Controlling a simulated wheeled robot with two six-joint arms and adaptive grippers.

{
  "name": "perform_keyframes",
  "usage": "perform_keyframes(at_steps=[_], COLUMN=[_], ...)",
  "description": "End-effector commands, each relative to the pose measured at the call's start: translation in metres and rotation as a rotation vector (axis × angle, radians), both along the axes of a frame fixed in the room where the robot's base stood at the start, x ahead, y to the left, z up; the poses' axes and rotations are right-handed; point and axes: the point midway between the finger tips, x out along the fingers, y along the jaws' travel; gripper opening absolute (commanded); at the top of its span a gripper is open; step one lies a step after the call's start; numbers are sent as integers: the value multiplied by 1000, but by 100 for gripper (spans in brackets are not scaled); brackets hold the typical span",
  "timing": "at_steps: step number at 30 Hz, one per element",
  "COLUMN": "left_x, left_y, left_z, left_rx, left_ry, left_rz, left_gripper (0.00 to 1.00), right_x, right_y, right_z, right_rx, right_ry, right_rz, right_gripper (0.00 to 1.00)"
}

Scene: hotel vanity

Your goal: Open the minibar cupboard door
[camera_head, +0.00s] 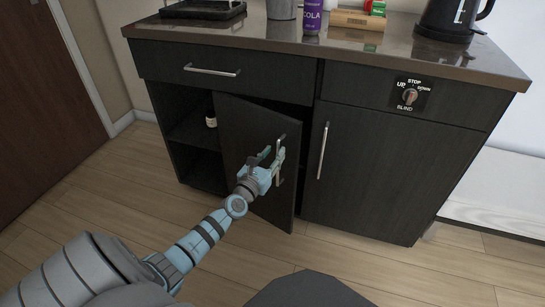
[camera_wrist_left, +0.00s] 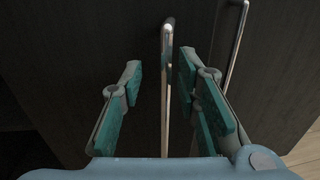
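The dark cupboard door (camera_head: 243,137) at the middle left is ajar. Its right edge stands out from the cabinet front, and a dark gap shows above it. Its upright metal handle (camera_head: 281,147) is near that right edge. My left gripper (camera_head: 272,158) is at the handle. In the left wrist view the handle (camera_wrist_left: 167,80) stands between the spread fingers of my left gripper (camera_wrist_left: 160,95), nearer the right finger, with clear space to the left one. Contact cannot be told. My right gripper is out of view.
Open shelves (camera_head: 194,134) with a small bottle (camera_head: 211,120) lie left of the door. A closed door (camera_head: 385,168) with its own handle (camera_head: 323,150) is to the right. A drawer (camera_head: 220,72) is above. A kettle (camera_head: 449,18) stands on the countertop (camera_head: 350,52). The wooden floor (camera_head: 120,205) at left is clear.

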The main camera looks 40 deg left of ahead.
Motion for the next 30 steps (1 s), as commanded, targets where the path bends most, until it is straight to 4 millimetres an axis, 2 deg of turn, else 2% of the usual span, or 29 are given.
perform_keyframes(at_steps=[4, 11, 17, 24, 25, 30], left_x=[10, 10, 10, 9, 10, 8], left_y=[1, 2, 2, 5, 11, 8], left_z=[0, 1, 1, 1, 2, 2], left_rx=[0, 1, 1, 4, 8, 6], left_ry=[0, 1, 0, -1, 0, -2], left_rz=[-1, -1, 0, 6, 4, 9], left_gripper=[30, 30, 0, 0, 0, 0], right_x=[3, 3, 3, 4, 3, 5], right_y=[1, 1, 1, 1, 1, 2], right_z=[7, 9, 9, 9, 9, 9], right_rx=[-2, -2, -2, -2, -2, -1], right_ry=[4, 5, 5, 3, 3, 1], right_rz=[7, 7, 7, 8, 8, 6], right_gripper=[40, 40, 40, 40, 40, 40])
